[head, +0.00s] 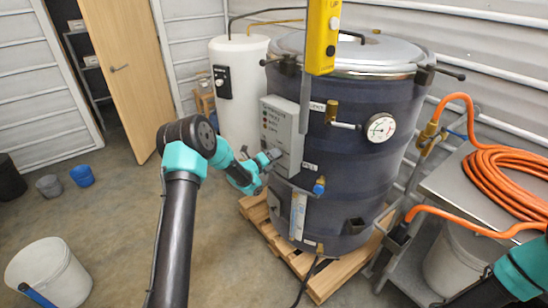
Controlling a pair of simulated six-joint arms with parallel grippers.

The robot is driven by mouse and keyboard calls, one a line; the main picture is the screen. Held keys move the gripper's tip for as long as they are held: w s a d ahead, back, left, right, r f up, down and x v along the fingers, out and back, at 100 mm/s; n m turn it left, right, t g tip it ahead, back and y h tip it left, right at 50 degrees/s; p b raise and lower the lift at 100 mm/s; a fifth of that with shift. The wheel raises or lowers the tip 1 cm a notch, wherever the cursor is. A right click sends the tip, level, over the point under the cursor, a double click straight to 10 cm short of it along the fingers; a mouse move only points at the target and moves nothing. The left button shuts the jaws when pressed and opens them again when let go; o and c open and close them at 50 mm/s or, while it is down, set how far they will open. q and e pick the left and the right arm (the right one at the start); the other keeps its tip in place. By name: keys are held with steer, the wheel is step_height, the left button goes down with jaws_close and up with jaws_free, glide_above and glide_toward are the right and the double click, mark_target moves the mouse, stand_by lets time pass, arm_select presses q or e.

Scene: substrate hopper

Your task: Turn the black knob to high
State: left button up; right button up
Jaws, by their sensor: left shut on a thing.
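A grey control panel (279,122) with small dark markings is mounted on the front of the large dark-jacketed vessel (345,205). My left gripper (272,156) reaches the lower part of this panel from the left. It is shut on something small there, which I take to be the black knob. The fingers hide the knob, so its pointer and setting cannot be read. Only part of my right arm shows at the lower right corner; its gripper is out of view.
A yellow hanging controller (322,38) hangs before the vessel. A pressure gauge (381,127) and a blue-handled valve (319,186) stick out from it. The vessel stands on a wooden pallet (333,279). An orange hose (490,175) lies coiled at right. A white bucket (45,272) stands lower left.

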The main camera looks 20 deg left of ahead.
arm_select(q)
steer(key=o, duration=0.9)
steer(key=shift+s, duration=0.1)
steer(key=v, duration=1.7)
steer(key=shift+s+a, duration=0.1)
steer(key=s+d+f+n+g+y, duration=0.1)
steer(key=s+d+f+n+g, duration=0.3)
steer(key=d+f+n, duration=0.4)
steer(key=s+d+f+n+g+y, duration=0.1)
steer(key=s+d+f+n+g, duration=0.35)
steer(key=f+n, duration=0.4)
steer(key=s+d+f+n+g, duration=0.1)
steer(key=s+d+n+g, duration=0.1)
steer(key=s, duration=0.4)
steer(key=s+d+f+n+g, duration=0.2)
steer(key=s+d+n+g, duration=0.1)
steer(key=s+n, duration=0.3)
steer(key=s+d+f+n+g+y, duration=0.1)
steer(key=s+d+n+g, duration=0.1)
steer(key=s+d+n, duration=0.3)
steer(key=shift+s+f, duration=0.2)
steer(key=shift+s, duration=0.75)
